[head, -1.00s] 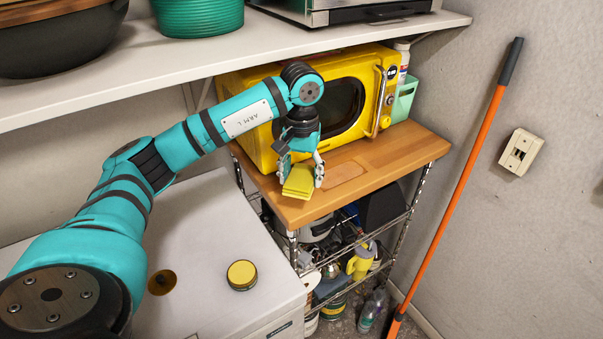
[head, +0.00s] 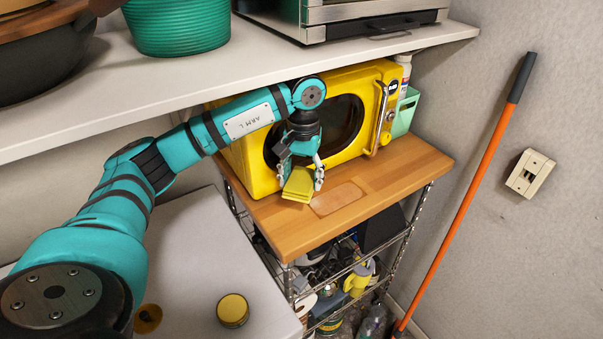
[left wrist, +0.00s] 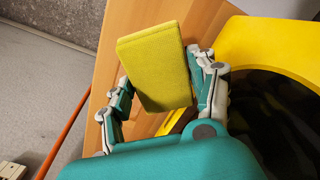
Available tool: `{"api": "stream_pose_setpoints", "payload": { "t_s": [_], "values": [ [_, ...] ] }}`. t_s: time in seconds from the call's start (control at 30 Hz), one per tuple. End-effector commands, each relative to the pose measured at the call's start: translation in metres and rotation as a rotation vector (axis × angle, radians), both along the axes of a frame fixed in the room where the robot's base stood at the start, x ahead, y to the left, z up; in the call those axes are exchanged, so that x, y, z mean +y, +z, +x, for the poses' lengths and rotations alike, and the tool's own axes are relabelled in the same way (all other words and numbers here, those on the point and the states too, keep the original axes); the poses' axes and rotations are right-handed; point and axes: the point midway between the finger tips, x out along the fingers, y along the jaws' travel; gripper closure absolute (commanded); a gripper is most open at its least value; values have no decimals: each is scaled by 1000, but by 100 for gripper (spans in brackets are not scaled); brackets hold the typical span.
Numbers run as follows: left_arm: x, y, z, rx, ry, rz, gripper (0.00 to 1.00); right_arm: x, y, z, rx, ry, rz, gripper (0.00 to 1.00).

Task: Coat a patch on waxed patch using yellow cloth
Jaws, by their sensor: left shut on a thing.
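My left gripper (head: 300,178) is shut on the folded yellow cloth (head: 299,186), just over the wooden top (head: 400,180) of the wire rack, in front of the yellow microwave. In the left wrist view the cloth (left wrist: 155,65) sits between the two fingers of the gripper (left wrist: 160,88), with wood behind it. I cannot tell whether the cloth touches the wood. The waxed patch (head: 338,198) is a paler rectangle on the wooden top, just right of the cloth and apart from it in the head view. My right gripper is not in view.
The yellow microwave (head: 255,160) stands close behind the gripper. A white shelf (head: 190,85) runs above the arm. A round yellow-lidded tin (head: 233,310) stands on the white surface at lower left. An orange-handled pole (head: 470,200) leans on the right wall.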

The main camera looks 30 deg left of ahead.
Motion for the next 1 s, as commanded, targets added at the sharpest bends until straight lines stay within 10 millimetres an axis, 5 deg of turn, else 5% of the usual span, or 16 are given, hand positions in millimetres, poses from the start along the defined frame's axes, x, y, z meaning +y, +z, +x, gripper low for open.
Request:
{"api": "stream_pose_setpoints", "payload": {
  "t_s": [0.03, 0.27, 1.0],
  "values": [
    [0, 18, 6, -29, 3, -10, 66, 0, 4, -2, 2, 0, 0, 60],
    [-1, 16, 6, -28, 2, -10, 66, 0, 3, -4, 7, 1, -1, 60],
    [-1, -46, 4, -22, 2, -8, 66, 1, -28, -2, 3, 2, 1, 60]
  ]
}}
